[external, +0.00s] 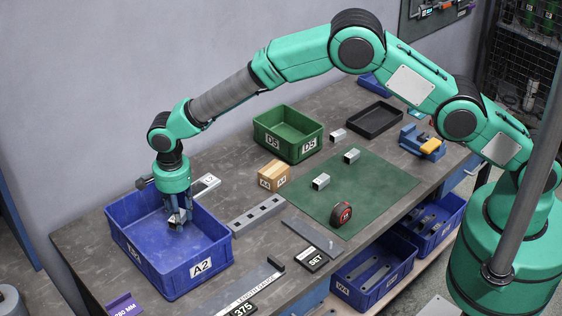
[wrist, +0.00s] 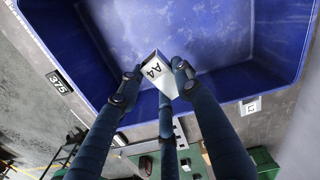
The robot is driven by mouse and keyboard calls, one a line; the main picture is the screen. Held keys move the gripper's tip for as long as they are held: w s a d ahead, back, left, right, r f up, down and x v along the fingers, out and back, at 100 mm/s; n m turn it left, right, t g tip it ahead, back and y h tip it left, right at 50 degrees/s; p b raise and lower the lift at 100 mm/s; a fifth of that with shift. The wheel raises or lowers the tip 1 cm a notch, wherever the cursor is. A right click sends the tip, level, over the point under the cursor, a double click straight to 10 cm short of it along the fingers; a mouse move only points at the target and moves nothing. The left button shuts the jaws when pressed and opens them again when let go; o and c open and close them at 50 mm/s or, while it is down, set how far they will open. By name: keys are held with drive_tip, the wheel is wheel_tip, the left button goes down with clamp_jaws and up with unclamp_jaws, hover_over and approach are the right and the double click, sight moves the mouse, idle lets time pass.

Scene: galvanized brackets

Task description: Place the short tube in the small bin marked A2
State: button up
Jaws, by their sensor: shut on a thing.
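The small blue bin marked A2 (external: 168,276) stands at the left end of the workbench, open at the top. Its blue floor and walls fill the upper part of the wrist view (wrist: 225,35). My gripper (external: 177,214) points down inside the bin's outline. In the wrist view its fingers (wrist: 153,84) are shut on a short grey metal tube (wrist: 157,74) with a label that looks like A4. The tube shows small between the fingertips in the external view (external: 176,221). Whether it touches the bin floor I cannot tell.
A green bin marked D5 (external: 285,152), a wooden block (external: 274,176), a slotted metal bar (external: 257,215) and a green mat (external: 375,186) with metal pieces and a red tape measure (external: 341,214) lie to the right. A black tray (external: 376,105) sits at the back.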

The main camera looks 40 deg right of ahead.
drive_tip(key=shift+f, duration=0.25)
drive_tip(key=shift+w, duration=0.1)
hover_over(186, 249)
drive_tip(key=shift+a+f, duration=0.1)
drive_tip(key=shift+f, duration=2.8)
drive_tip(key=shift+f, duration=0.1)
drive_tip(key=shift+f, duration=2)
drive_tip(key=shift+f, duration=0.2)
drive_tip(key=o, duration=1.2)
drive_tip(key=shift+r+p, duration=0.25)
drive_tip(key=shift+p, duration=0.05)
